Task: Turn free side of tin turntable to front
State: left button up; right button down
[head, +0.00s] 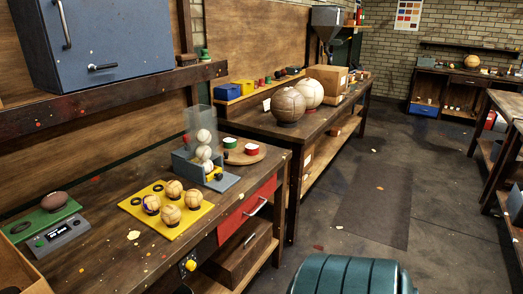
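The tin turntable (241,158) is a round, light-brown wooden disc on the right part of the near workbench, behind the grey ball dispenser. A tin with a green top (230,142) stands at its back left. A tin with a red top and white rim (252,149) stands at its right. A small dark item shows at its left, partly hidden by the dispenser. A strip of bare wood shows along the front edge. Neither of my grippers is in view.
The grey dispenser (182,165) with a clear tube of white balls stands close in front of the turntable. A yellow tray (148,209) with several balls is nearer. A red drawer (247,208) is below. A teal ribbed object (350,275) is at the bottom edge.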

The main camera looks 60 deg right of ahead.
aim_at(237, 156)
jog(key=l+z, duration=0.1)
jog(key=z, duration=1.85)
